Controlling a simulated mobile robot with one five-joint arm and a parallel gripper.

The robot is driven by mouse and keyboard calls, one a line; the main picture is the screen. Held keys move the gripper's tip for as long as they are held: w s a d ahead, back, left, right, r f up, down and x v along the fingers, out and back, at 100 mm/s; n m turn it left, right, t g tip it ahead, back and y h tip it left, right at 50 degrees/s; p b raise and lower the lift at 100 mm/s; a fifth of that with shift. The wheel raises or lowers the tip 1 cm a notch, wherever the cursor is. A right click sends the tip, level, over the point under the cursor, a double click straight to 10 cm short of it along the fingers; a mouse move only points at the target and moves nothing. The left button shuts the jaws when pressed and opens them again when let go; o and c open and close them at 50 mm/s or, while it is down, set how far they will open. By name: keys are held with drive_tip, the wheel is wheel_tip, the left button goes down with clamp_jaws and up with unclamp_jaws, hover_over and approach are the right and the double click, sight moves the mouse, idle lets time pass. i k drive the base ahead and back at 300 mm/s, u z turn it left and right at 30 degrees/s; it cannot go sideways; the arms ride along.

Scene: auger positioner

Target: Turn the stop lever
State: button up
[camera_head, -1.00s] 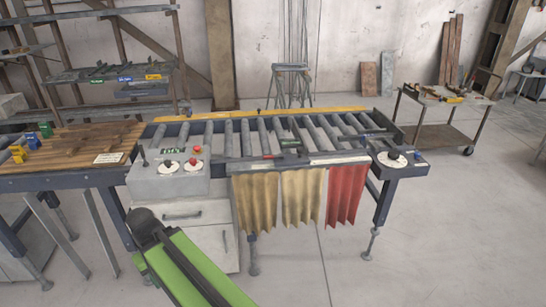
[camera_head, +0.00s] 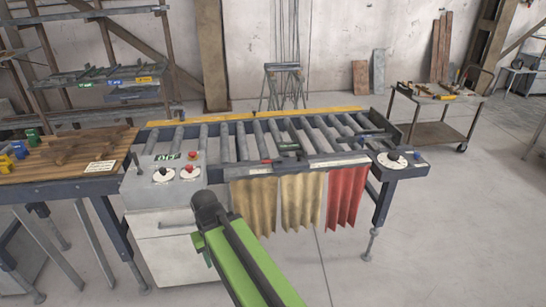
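The roller conveyor bench (camera_head: 300,163) stands across the middle. I cannot tell which of these is the stop lever. My green arm reaches up from the bottom; its dark end, my gripper (camera_head: 205,203), is in front of the control box's lower right. Its fingers are not distinguishable.
Yellow and red curtains (camera_head: 302,203) hang from the bench front. A wooden worktop (camera_head: 70,155) adjoins on the left, with shelving behind. A cart (camera_head: 435,115) stands at the back right. The floor in front of the bench's right side is clear.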

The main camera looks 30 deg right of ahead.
sight(279, 159)
drive_tip(key=i, duration=0.95)
drive_tip(key=u, duration=0.05)
